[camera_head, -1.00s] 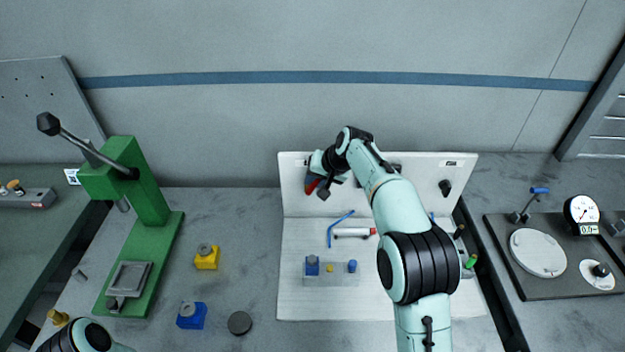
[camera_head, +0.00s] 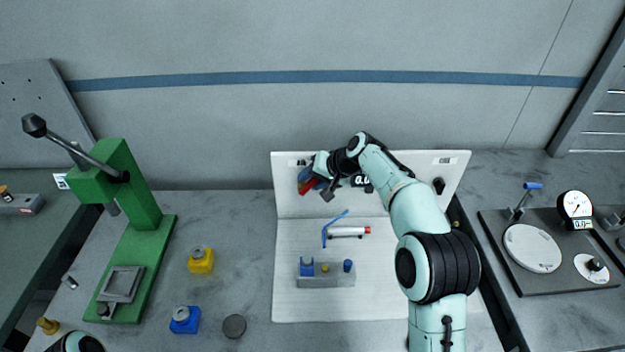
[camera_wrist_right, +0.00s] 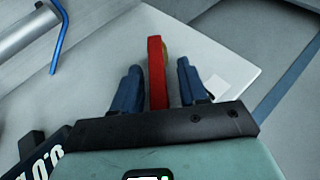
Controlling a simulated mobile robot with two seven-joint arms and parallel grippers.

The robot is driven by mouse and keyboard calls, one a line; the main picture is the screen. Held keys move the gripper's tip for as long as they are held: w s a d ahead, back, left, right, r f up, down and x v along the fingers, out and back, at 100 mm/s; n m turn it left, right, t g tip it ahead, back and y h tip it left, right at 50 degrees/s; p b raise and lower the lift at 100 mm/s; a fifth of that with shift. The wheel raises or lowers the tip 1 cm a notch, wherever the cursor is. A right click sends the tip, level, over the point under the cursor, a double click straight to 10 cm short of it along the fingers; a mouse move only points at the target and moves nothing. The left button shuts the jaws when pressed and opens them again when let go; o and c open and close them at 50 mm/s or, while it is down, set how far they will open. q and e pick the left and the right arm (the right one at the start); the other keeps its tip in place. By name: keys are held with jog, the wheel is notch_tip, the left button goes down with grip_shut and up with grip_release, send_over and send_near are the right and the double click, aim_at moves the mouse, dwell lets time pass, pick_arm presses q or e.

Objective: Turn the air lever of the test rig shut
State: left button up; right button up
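The test rig is a white base with an upright back panel (camera_head: 410,203) in the head view. A red lever (camera_wrist_right: 156,72) stands between the two blue fingers of my right gripper (camera_wrist_right: 158,85) in the right wrist view. A narrow gap shows on each side of the lever, so the fingers are open around it. In the head view my right gripper (camera_head: 307,181) is at the left part of the panel, and a bit of red shows there; the gripper hides the lever's mount. My left gripper is out of view.
A numeric display (camera_head: 362,181) is on the panel beside my right wrist. A grey block (camera_head: 327,281), a white cylinder (camera_head: 348,231) and a blue tube (camera_head: 333,229) are on the rig's base. A green press (camera_head: 135,200) stands left, a gauge plate (camera_head: 560,280) right.

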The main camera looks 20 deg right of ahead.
jog(key=v, duration=1.3)
jog(key=shift+s, duration=0.15)
jog(key=shift+d+r, duration=0.1)
jog(key=shift+d, duration=0.05)
